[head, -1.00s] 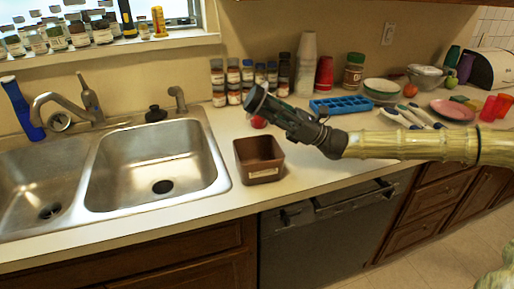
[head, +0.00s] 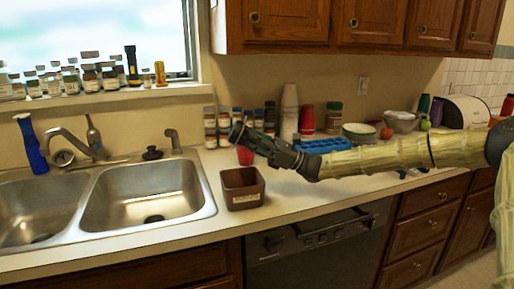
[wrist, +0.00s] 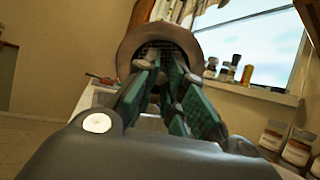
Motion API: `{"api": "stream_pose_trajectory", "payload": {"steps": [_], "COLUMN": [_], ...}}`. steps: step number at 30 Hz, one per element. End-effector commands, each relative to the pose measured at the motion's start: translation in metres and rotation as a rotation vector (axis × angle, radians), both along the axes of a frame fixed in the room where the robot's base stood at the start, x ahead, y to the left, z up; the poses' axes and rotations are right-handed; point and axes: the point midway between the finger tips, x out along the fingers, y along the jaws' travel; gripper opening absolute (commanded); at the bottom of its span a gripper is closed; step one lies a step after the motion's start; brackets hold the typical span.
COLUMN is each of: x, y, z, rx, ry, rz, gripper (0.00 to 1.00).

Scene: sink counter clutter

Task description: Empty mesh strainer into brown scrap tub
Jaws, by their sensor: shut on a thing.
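The brown scrap tub (head: 242,198) stands upright on the counter, just right of the sink, with a pale label on its front; its inside is dark. My gripper (head: 240,133) is above and slightly behind the tub in the picture, apart from it. In the wrist view its green-padded fingers (wrist: 163,88) are shut on the mesh strainer (wrist: 128,48), a round piece with a brownish rim and a mesh grid. The fingers hide part of the strainer, and its contents do not show. In the head view the strainer is too small and dark to make out clearly.
A double sink (head: 140,198) lies to the left, with a faucet (head: 75,145). Spice jars (head: 211,128), stacked pale cups (head: 289,112) and a blue tray (head: 322,146) line the back. The counter front is clear.

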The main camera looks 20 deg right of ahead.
Motion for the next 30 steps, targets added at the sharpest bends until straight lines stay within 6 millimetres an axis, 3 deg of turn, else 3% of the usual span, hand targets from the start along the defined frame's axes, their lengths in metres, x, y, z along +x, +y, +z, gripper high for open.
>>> {"api": "stream_pose_trajectory", "payload": {"steps": [12,30], "x": [-0.002,-0.002], "y": [-0.012,-0.01], "z": [0.011,0.016], "rx": [-0.099,-0.315], "ry": [0.024,0.085], "rz": [-0.014,-0.01], "gripper": [0.0,0.0]}}
